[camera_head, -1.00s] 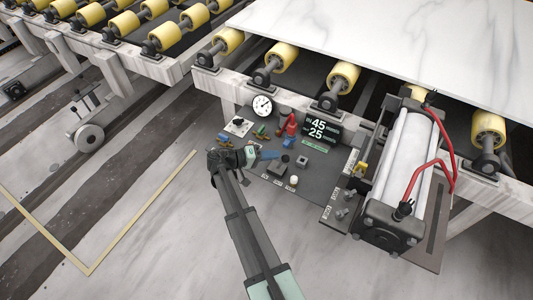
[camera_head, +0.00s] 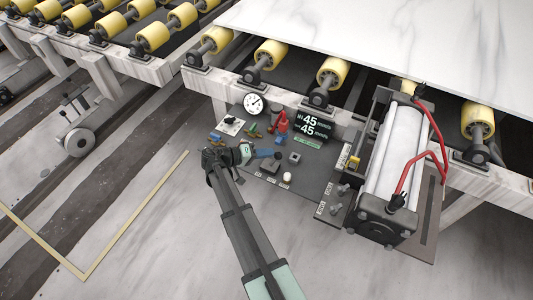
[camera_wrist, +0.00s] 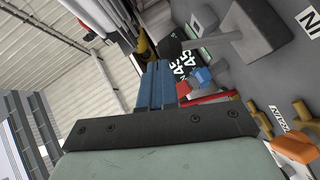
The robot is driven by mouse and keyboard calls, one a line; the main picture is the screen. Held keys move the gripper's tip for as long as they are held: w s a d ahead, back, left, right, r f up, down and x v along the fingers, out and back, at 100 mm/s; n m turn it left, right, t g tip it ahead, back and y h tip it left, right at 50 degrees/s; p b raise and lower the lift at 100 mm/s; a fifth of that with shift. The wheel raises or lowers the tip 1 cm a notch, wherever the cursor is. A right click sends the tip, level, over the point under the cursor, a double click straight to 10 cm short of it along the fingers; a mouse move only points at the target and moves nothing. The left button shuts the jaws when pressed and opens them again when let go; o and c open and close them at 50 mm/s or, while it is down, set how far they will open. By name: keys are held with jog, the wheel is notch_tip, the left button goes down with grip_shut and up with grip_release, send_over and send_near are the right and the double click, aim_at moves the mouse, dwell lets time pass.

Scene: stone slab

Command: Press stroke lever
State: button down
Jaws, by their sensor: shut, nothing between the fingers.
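My gripper (camera_head: 266,154) is over the control panel (camera_head: 250,165), with its blue fingers together and nothing held. The fingers also show in the wrist view (camera_wrist: 156,84). I cannot read a label that names the stroke lever. In the head view a dark block (camera_head: 273,168) and a grey block (camera_head: 295,158) lie beside the fingers. The display (camera_head: 312,126) reads 45 above 45.
A round gauge (camera_head: 254,104), a red part (camera_head: 282,121), small coloured levers and a white knob (camera_head: 287,177) crowd the panel. A large cylinder (camera_head: 395,165) with red hoses stands to the right. A stone slab (camera_head: 400,35) lies on yellow rollers behind. Floor in front is open.

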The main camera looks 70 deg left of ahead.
jog(key=a+v, duration=0.2)
jog(key=v, duration=1)
jog(key=shift+s+a+r, duration=0.25)
jog(key=shift+s+a, duration=0.05)
jog(key=shift+s, duration=0.05)
jog(key=shift+w, duration=0.1)
